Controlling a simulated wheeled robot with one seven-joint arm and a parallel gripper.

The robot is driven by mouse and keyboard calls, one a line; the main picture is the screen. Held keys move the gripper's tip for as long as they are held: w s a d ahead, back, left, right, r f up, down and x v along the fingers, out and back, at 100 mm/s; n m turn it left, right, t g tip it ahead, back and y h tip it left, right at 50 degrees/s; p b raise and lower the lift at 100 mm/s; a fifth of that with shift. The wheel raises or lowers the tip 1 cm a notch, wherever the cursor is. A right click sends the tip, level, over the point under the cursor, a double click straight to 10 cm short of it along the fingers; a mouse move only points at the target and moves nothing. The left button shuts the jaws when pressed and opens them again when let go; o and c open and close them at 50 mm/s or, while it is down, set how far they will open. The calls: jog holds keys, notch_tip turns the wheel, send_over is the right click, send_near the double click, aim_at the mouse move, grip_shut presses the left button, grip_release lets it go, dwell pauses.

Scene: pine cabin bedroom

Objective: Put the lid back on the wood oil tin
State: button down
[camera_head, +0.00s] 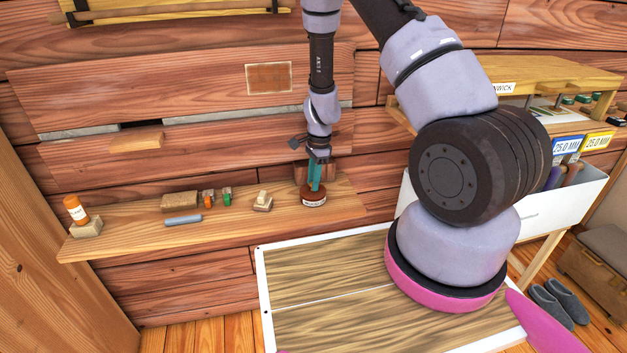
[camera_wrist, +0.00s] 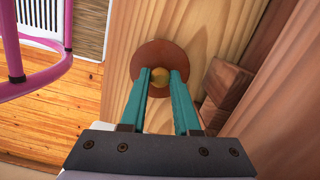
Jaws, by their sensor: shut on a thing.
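The wood oil tin (camera_head: 314,202) is a short, dark red-brown round tin with a pale label, upright on the wooden shelf (camera_head: 240,217). My gripper (camera_head: 316,186) points down directly over it. In the wrist view the teal fingers of my gripper (camera_wrist: 160,76) are closed around the brass knob (camera_wrist: 160,72) of a round reddish-brown lid (camera_wrist: 152,53). The lid lies over the tin and hides its opening. I cannot tell whether it is fully seated or just above the rim.
A wooden block (camera_wrist: 227,84) stands close beside the tin, near the wall. Left along the shelf are a wood block (camera_head: 180,202), small rolls (camera_head: 226,196), a grey-blue cylinder (camera_head: 183,219) and an orange bottle (camera_head: 75,209). The shelf front near the tin is clear.

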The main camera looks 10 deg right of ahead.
jog(key=shift+c, duration=0.4)
grip_release()
jog(key=shift+r, duration=0.1)
jog(key=shift+r, duration=3.4)
grip_shut()
